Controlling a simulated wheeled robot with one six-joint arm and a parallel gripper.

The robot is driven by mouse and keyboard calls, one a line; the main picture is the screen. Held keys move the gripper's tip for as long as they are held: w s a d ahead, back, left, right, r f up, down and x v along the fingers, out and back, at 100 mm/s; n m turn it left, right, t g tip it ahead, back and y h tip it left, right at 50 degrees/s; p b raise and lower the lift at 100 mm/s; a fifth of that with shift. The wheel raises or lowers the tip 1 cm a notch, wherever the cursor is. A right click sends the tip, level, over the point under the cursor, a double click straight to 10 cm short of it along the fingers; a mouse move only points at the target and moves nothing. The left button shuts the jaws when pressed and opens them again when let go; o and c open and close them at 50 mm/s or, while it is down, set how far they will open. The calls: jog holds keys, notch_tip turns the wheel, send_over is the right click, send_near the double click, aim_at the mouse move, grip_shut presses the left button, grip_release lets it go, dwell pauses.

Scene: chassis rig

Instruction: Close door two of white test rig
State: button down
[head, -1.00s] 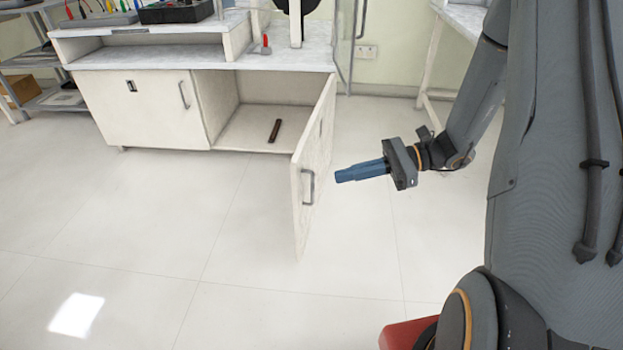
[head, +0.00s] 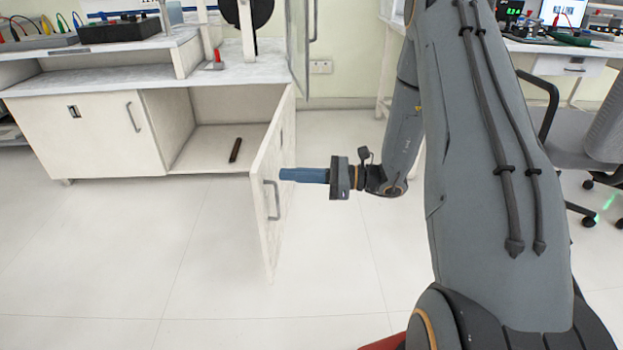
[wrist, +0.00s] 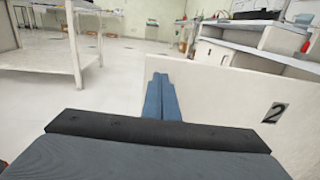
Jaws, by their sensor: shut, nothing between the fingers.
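The white test rig (head: 75,139) stands at the left in the head view, with its right-hand door (head: 262,200) swung wide open toward me. This door has a grey handle (head: 272,200), and in the wrist view the door panel (wrist: 225,108) carries a black number 2. My gripper (head: 282,174) has blue fingers shut together with nothing between them. In the head view the fingertips are just right of the open door, at about handle height. In the wrist view the fingers (wrist: 158,80) point along the numbered face; I cannot tell whether they touch it.
A dark brown bar (head: 235,150) lies inside the open compartment. The left door (head: 95,133) of the rig is shut. A grey office chair (head: 590,130) and a desk (head: 545,50) stand at the right. The floor in front of the rig is clear.

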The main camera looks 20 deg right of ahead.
aim_at(260, 173)
jog(key=shift+b+x, duration=0.6)
jog(key=shift+x, duration=1.8)
